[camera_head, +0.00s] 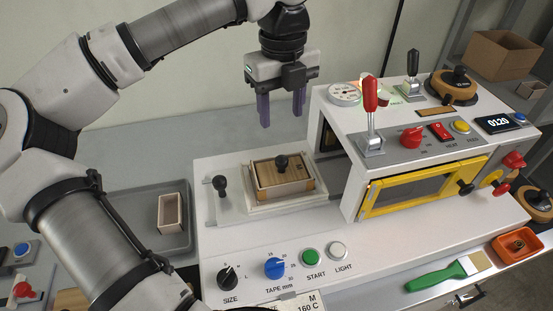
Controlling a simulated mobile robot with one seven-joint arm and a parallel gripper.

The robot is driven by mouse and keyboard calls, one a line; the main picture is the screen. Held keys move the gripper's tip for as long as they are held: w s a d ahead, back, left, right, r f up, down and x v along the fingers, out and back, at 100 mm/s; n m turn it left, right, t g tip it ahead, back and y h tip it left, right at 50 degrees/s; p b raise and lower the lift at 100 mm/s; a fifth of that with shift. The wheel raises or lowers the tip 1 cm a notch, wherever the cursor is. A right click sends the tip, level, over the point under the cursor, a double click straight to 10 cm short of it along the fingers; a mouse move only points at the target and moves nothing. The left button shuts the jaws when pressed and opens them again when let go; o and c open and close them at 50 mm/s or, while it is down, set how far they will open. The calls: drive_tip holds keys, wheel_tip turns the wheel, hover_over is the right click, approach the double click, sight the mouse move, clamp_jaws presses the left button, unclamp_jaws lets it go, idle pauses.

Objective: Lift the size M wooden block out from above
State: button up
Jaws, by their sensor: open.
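The wooden block (270,182) with a black knob (281,163) on top sits in a pale box or frame on the white sliding plate (225,209) of the machine. I cannot read a size mark on the block. A card at the front edge reads M and 160 C (306,303). My gripper (282,117) points down with its two purple fingers spread apart and empty. It hangs above the block in the picture, clear of the knob.
A black-knobbed lever (221,184) stands left of the block. The white machine housing with a yellow-framed window (425,188) and a red-handled lever (370,95) rises close on the right. A grey tray (122,213) holds a small open box (171,213). A green-handled brush (440,273) lies front right.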

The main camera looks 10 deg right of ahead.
sight(283, 158)
wheel_tip(283, 158, down, 8)
drive_tip(key=shift+s+r+p, duration=0.1)
drive_tip(key=shift+s+p, duration=0.05)
drive_tip(key=shift+p, duration=0.5)
drive_tip(key=shift+d+f+p, duration=0.15)
drive_tip(key=shift+f+p, duration=0.95)
drive_tip(key=shift+f, duration=1.75)
clamp_jaws()
